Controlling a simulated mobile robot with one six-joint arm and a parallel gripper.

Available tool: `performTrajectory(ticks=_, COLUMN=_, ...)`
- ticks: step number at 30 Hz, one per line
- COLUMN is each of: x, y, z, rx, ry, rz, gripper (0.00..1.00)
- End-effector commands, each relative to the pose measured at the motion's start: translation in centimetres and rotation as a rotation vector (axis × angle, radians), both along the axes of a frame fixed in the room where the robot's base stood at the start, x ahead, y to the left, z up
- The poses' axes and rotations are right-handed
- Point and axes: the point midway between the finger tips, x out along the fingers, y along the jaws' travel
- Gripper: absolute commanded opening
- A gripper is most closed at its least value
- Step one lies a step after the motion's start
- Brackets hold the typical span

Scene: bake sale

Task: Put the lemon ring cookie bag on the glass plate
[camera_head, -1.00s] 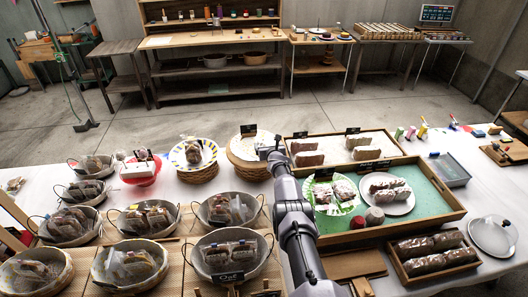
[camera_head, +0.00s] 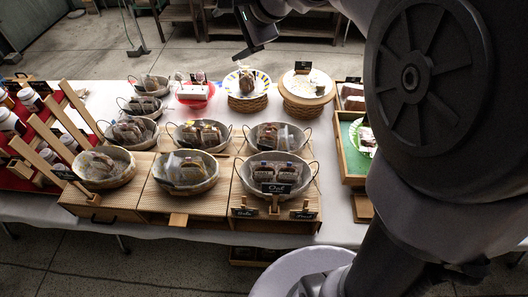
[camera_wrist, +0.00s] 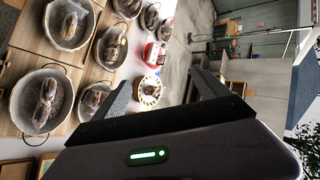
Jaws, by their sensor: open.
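My gripper (camera_wrist: 163,88) is open and empty in the wrist view, its two dark fingers spread above the display. Its dark end also shows at the top of the head view (camera_head: 255,35), above the back of the table. Clear cookie bags lie in several metal bowls, such as one bag (camera_head: 188,170) in the front middle bowl. I cannot tell which bag holds lemon ring cookies. A patterned plate (camera_head: 236,91) with a bag (camera_head: 247,82) on it stands on a wicker base; it also shows between my fingers in the wrist view (camera_wrist: 150,101). I cannot identify a glass plate now.
A round white-topped stand (camera_head: 308,84) is right of the patterned plate. A red tray (camera_head: 195,95) is left of it. Jars (camera_head: 30,99) stand on a red rack at far left. My arm hides the right side of the table. Wooden risers (camera_head: 115,196) carry the bowls.

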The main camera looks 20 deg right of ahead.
Motion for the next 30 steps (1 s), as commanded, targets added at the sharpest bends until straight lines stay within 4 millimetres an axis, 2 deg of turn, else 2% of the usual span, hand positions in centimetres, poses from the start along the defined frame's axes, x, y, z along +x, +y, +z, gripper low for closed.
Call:
performTrajectory(ticks=1, x=-6.2, y=2.5, z=0.3, rx=-0.117, ry=0.005, rz=0.122, gripper=0.85)
performTrajectory(ticks=2, x=-10.1, y=3.6, z=-0.2, rx=-0.195, ry=0.015, rz=0.2, gripper=0.85)
performTrajectory(ticks=3, x=-14.9, y=4.5, z=-1.3, rx=-0.293, ry=0.028, rz=0.297, gripper=0.85)
performTrajectory(ticks=6, x=-24.3, y=5.2, z=-5.0, rx=-0.495, ry=0.057, rz=0.491, gripper=0.85)
performTrajectory(ticks=9, x=-29.6, y=4.8, z=-8.0, rx=-0.619, ry=0.076, rz=0.607, gripper=0.85)
performTrajectory(ticks=11, x=-31.1, y=4.5, z=-9.1, rx=-0.658, ry=0.084, rz=0.643, gripper=0.85)
performTrajectory(ticks=13, x=-31.8, y=4.4, z=-9.5, rx=-0.677, ry=0.089, rz=0.659, gripper=0.85)
performTrajectory(ticks=20, x=-31.8, y=4.4, z=-9.7, rx=-0.676, ry=0.09, rz=0.658, gripper=0.85)
performTrajectory(ticks=22, x=-31.8, y=4.4, z=-10.8, rx=-0.676, ry=0.089, rz=0.658, gripper=0.85)
performTrajectory(ticks=23, x=-31.7, y=4.4, z=-11.6, rx=-0.676, ry=0.089, rz=0.657, gripper=0.85)
performTrajectory(ticks=26, x=-31.7, y=4.3, z=-15.8, rx=-0.676, ry=0.089, rz=0.657, gripper=0.85)
performTrajectory(ticks=30, x=-31.7, y=4.3, z=-22.4, rx=-0.675, ry=0.089, rz=0.656, gripper=0.85)
